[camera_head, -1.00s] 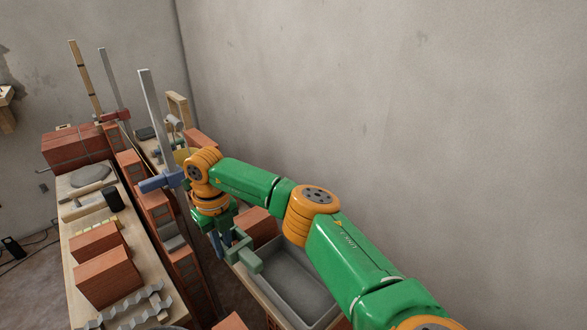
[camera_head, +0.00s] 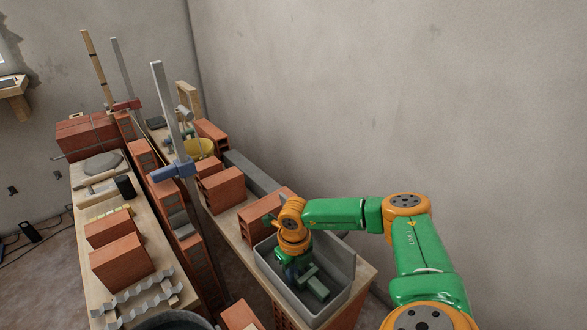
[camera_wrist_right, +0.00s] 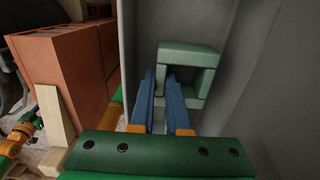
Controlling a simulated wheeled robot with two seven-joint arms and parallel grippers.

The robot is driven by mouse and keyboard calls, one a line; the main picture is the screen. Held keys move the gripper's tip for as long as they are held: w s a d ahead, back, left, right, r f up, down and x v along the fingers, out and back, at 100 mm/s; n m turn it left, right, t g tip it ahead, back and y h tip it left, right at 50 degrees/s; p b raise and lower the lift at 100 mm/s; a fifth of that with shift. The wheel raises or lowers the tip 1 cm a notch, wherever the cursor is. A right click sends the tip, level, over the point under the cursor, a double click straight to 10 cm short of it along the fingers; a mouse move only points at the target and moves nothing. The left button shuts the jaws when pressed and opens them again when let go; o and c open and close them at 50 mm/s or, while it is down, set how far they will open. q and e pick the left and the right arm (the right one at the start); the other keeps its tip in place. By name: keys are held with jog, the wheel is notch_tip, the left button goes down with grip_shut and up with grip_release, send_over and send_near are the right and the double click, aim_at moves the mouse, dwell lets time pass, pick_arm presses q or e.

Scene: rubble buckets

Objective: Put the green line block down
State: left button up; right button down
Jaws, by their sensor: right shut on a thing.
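The green line block (camera_head: 316,284) is a pale green, angular block with a hooked shape. It is inside the grey rectangular tub (camera_head: 345,262) on the right bench. My right gripper (camera_head: 298,272) reaches down into the tub and is shut on the block. In the right wrist view the block (camera_wrist_right: 190,56) shows at the tips of the blue fingers (camera_wrist_right: 162,78), with the grey tub walls (camera_wrist_right: 285,85) around it. I cannot tell whether the block touches the tub floor.
A tall bar clamp (camera_head: 172,110) rises between the benches. The left bench holds bricks (camera_head: 118,262) and wavy metal strips (camera_head: 145,297). The bare wall is close on the right.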

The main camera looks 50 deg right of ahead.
jog(key=shift+f, duration=0.75)
jog(key=shift+w, duration=0.1)
jog(key=c, duration=0.9)
grip_release()
notch_tip(320, 180, up, 12)
jog(key=shift+p, duration=0.4)
jog(key=shift+a, duration=0.1)
